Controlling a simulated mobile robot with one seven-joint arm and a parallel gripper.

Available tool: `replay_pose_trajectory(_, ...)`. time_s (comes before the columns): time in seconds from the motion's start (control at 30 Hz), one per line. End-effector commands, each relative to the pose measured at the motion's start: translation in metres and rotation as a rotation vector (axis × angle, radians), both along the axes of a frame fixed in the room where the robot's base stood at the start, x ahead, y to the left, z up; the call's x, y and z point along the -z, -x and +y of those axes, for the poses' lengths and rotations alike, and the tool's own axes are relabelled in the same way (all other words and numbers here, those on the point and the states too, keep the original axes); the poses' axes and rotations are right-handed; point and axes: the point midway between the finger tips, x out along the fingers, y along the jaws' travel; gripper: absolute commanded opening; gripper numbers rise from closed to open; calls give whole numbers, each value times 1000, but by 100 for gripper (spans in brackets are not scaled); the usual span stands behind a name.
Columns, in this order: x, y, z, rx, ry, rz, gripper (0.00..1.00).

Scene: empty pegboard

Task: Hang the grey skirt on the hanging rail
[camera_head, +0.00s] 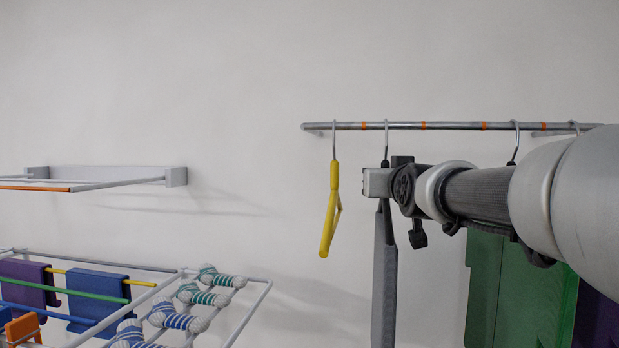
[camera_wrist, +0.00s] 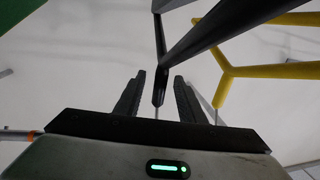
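The hanging rail (camera_head: 455,126) is a metal bar with orange marks on the wall. The grey skirt (camera_head: 384,285) hangs edge-on below my gripper (camera_head: 378,182). A hook (camera_head: 386,138) rises above my gripper to the rail and appears to be over it. In the wrist view a dark hanger (camera_wrist: 160,75) has its neck between the two fingers of my gripper (camera_wrist: 160,88). Gaps show on both sides of the neck, so the fingers look open around it. My arm hides part of the hanger in the head view.
An empty yellow hanger (camera_head: 332,205) hangs on the rail to the left. A green garment (camera_head: 530,290) and a purple garment (camera_head: 598,315) hang at the right, behind my arm. A drying rack (camera_head: 240,318) with socks and cloths and a wall rack (camera_head: 105,172) stand left.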

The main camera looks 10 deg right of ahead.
Motion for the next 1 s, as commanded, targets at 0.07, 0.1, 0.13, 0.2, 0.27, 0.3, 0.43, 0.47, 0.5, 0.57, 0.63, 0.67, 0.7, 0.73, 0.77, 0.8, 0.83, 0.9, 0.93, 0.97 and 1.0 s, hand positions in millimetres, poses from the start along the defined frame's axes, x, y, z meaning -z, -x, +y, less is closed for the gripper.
replay_pose_trajectory(0.07,0,0,0,0,0,1,36)
replay_pose_trajectory(0.1,2,0,0,0,0,4,36)
replay_pose_trajectory(0.13,2,0,0,0,0,4,36)
replay_pose_trajectory(0.2,1,2,0,0,-1,3,36)
replay_pose_trajectory(0.27,0,5,0,0,-3,3,36)
replay_pose_trajectory(0.3,0,9,-1,2,-3,2,36)
replay_pose_trajectory(0.43,-2,28,1,3,-2,1,36)
replay_pose_trajectory(0.47,-2,34,2,4,-1,1,36)
replay_pose_trajectory(0.5,-3,45,2,4,-3,0,36)
replay_pose_trajectory(0.57,-3,60,5,3,-1,-1,36)
replay_pose_trajectory(0.63,-3,78,7,4,-2,-2,36)
replay_pose_trajectory(0.67,-3,85,9,3,-2,-2,36)
replay_pose_trajectory(0.7,-3,95,10,4,-1,-2,36)
replay_pose_trajectory(0.73,-3,102,11,2,-1,-3,36)
replay_pose_trajectory(0.77,-3,110,12,2,-1,-3,36)
replay_pose_trajectory(0.8,-3,119,13,3,0,-4,36)
replay_pose_trajectory(0.83,-3,125,15,2,0,-3,36)
replay_pose_trajectory(0.9,-2,140,16,2,0,-3,36)
replay_pose_trajectory(0.93,-2,145,17,2,0,-3,36)
replay_pose_trajectory(0.97,-2,150,18,2,0,-3,36)
replay_pose_trajectory(1.0,-2,155,19,1,0,-2,36)
